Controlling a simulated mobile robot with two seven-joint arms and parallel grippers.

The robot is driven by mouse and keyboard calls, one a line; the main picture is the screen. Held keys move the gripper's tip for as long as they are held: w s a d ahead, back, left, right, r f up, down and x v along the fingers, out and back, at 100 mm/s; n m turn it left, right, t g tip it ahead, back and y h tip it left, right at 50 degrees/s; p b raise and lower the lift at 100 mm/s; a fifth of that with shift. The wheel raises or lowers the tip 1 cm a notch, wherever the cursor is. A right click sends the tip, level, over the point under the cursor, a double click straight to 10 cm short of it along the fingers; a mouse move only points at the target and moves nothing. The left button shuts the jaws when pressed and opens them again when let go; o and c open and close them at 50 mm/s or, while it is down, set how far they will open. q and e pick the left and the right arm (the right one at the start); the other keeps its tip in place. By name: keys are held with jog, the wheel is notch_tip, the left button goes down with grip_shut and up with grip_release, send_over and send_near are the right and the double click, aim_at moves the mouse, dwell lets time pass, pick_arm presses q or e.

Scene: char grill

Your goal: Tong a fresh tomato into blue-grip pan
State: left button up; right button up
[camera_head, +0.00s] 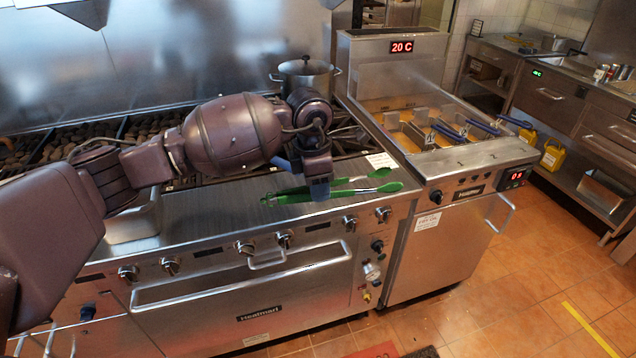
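Green-and-steel tongs (362,189) lie on the steel front ledge of the range, with their green tips pointing right. My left gripper (319,190) points down over the middle of the tongs and covers part of them. Its fingers are seen nearly edge-on, so I cannot tell whether they are open, shut or touching the tongs. I see no tomato and cannot make out a blue-grip pan. My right gripper is out of view.
A steel pot (305,76) stands at the back of the range. A steel container (135,222) is partly behind my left arm. The fryer (470,155) at the right holds baskets with blue handles. A white label (381,161) lies behind the tongs.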

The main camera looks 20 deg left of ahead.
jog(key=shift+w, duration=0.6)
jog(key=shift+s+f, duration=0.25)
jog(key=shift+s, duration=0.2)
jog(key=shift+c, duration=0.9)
pick_arm(q)
jog(key=s+a+f+m+g, duration=0.1)
jog(key=s+a+f+m, duration=0.1)
jog(key=s+f+m, duration=0.5)
jog(key=s+a+f+m+y, duration=0.1)
jog(key=s+a+f+m, duration=0.2)
jog(key=s+f+m, duration=0.4)
notch_tip(320, 180, down, 4)
jog(key=m, duration=0.9)
jog(key=shift+a+f+g, duration=0.25)
jog(key=shift+a+g, duration=0.05)
jog(key=shift+g, duration=0.1)
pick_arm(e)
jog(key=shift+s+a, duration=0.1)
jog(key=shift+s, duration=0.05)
